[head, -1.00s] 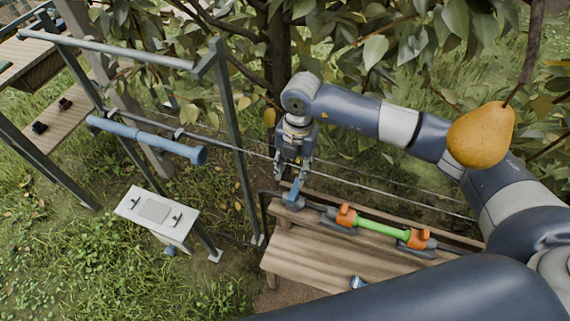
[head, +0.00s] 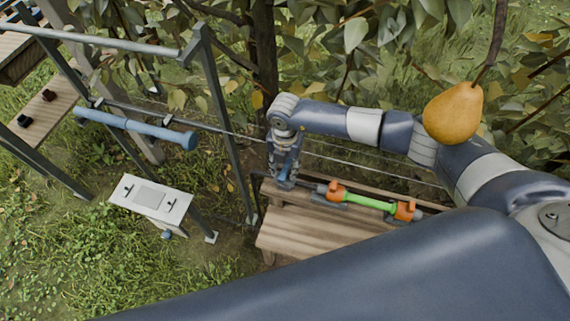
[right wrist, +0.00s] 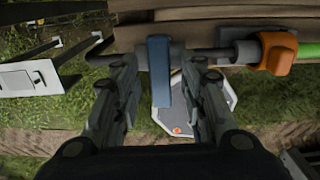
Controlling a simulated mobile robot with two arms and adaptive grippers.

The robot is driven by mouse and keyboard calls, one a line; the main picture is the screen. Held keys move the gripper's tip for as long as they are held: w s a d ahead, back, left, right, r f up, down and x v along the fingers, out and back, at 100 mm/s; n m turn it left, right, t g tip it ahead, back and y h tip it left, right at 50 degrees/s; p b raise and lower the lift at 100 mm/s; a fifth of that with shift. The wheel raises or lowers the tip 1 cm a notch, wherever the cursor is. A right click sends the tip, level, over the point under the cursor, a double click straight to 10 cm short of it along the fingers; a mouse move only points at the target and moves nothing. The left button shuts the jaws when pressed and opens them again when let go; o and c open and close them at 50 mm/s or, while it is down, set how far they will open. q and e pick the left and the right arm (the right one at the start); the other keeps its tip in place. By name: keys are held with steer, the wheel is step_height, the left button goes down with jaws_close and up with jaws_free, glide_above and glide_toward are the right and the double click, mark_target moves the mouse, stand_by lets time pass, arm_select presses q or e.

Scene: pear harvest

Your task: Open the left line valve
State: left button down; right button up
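The blue valve lever (right wrist: 159,68) is on the left end of a dark pipe along the wooden bench. In the right wrist view it points down, crosswise to the pipe. My right gripper (right wrist: 158,76) is open, with one finger on each side of the lever and a visible gap on both sides. In the head view my right gripper (head: 284,170) is over the bench's left end and mostly hides the lever. A green pipe section (head: 370,201) with an orange fitting (head: 335,191) and a second orange fitting (head: 405,211) continues to the right. My left gripper is not in view.
The wooden bench (head: 290,236) has bare room in front of the pipe. A white panel (head: 150,198) on a post and a metal frame with a blue roller (head: 135,128) stand left. A pear (head: 453,113) hangs near my right arm.

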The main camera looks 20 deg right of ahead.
jaws_close()
